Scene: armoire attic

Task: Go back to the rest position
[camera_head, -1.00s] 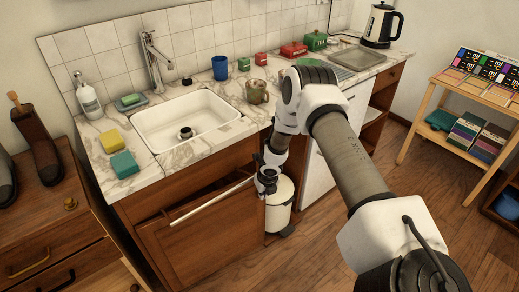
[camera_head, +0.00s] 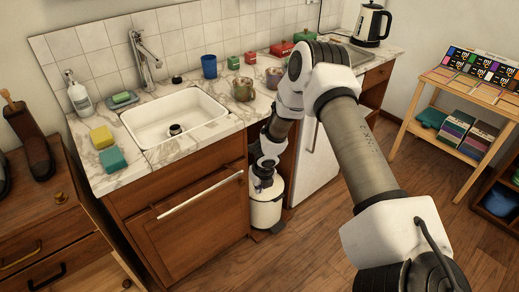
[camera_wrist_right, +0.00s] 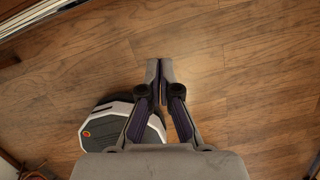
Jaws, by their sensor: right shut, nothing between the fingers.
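My right arm crosses the right half of the head view and bends down in front of the counter. Its wrist (camera_head: 266,165) is beside the right edge of the sink cabinet, above a white bin; the fingers cannot be made out there. In the right wrist view my right gripper (camera_wrist_right: 159,72) is shut and empty, with bare wooden floor beyond its fingertips. My left gripper is not in view.
The sink cabinet door (camera_head: 195,225) looks flush with its front. The white bin (camera_head: 267,208) stands beside it. The counter holds a sink (camera_head: 180,115), a blue cup (camera_head: 209,67) and a kettle (camera_head: 371,22). A wooden shelf (camera_head: 450,137) stands right. The floor between is clear.

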